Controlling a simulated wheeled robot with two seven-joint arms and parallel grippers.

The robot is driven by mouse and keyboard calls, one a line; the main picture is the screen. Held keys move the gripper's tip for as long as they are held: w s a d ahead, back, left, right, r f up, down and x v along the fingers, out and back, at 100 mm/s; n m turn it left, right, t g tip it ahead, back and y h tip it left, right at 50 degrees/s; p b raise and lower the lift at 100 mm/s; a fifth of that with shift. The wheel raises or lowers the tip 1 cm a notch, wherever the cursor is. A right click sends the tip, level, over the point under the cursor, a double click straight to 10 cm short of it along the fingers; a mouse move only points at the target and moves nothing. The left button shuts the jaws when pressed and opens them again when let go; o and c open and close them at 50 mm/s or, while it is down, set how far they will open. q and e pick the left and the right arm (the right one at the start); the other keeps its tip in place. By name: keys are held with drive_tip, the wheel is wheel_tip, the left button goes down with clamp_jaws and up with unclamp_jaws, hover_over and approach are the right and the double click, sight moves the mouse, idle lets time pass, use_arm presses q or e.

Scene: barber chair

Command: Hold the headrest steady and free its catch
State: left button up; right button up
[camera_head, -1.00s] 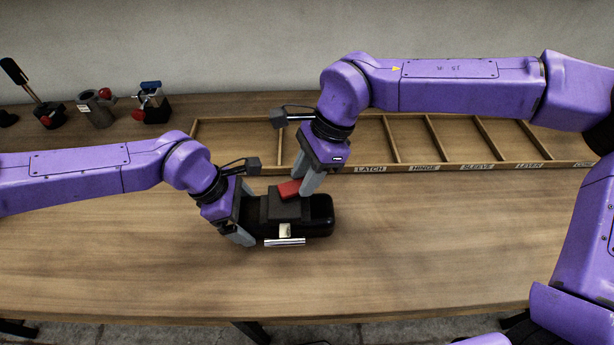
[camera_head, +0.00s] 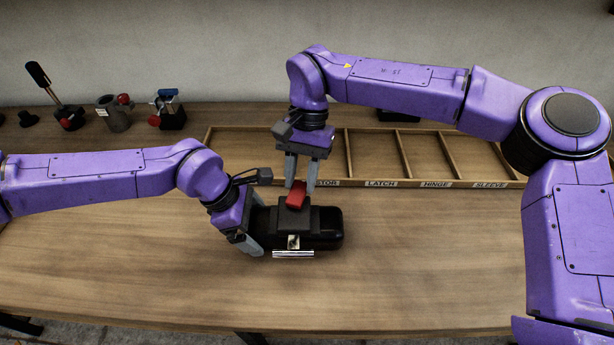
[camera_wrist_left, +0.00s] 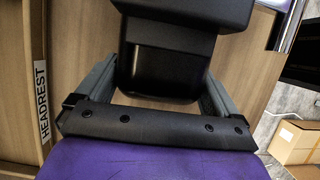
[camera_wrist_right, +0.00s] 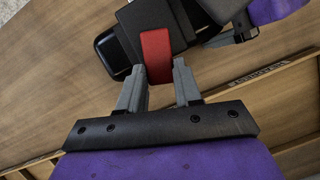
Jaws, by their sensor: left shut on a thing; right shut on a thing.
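The black headrest (camera_head: 328,228) lies on the bench with a dark block on top and a bright metal bar along its near side. My left gripper (camera_head: 257,226) is shut on its left end; the left wrist view shows the fingers on either side of a dark part (camera_wrist_left: 165,75). The red catch (camera_head: 296,194) sits on the block. My right gripper (camera_head: 300,184) points down from above and is shut on the catch; the right wrist view shows the red catch (camera_wrist_right: 156,50) between the fingertips.
A shallow wooden tray (camera_head: 375,184) with labelled compartments lies behind the headrest, under my right arm. Several small fixtures, one a lever fixture (camera_head: 70,117), stand at the back left. The bench front (camera_head: 400,290) is clear.

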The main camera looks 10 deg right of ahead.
drive_tip(key=shift+w+a+n+g+h, duration=0.15)
drive_tip(key=shift+a+n+h, duration=0.2)
drive_tip(key=shift+n, duration=0.6)
drive_tip(key=shift+a+n+g+h, duration=0.15)
drive_tip(key=shift+a+n+h, duration=0.2)
drive_tip(key=shift+n, duration=0.6)
drive_tip(key=o, duration=1.1)
drive_tip(key=m, duration=0.1)
drive_tip(key=d+m+y, duration=0.1)
drive_tip(key=m, duration=0.1)
drive_tip(key=d+m, duration=0.1)
drive_tip(key=shift+s+m+y, duration=0.3)
drive_tip(key=shift+m+y, duration=0.1)
drive_tip(key=s+m+t, duration=0.1)
drive_tip(key=m, duration=0.2)
drive_tip(key=d+m+t+y, duration=0.1)
drive_tip(key=m, duration=0.2)
drive_tip(key=s+d+m+t+y, duration=0.1)
drive_tip(key=m, duration=0.1)
drive_tip(key=shift+s+m, duration=0.35)
drive_tip(key=shift+m, duration=0.05)
drive_tip(key=m, duration=0.1)
drive_tip(key=s+m+t, duration=0.1)
drive_tip(key=m+t, duration=0.1)
drive_tip(key=m, duration=0.1)
drive_tip(key=shift+s, duration=0.3)
drive_tip(key=v, duration=1.2)
drive_tip(key=shift+d+f, duration=0.1)
drive_tip(key=shift+d, duration=0.05)
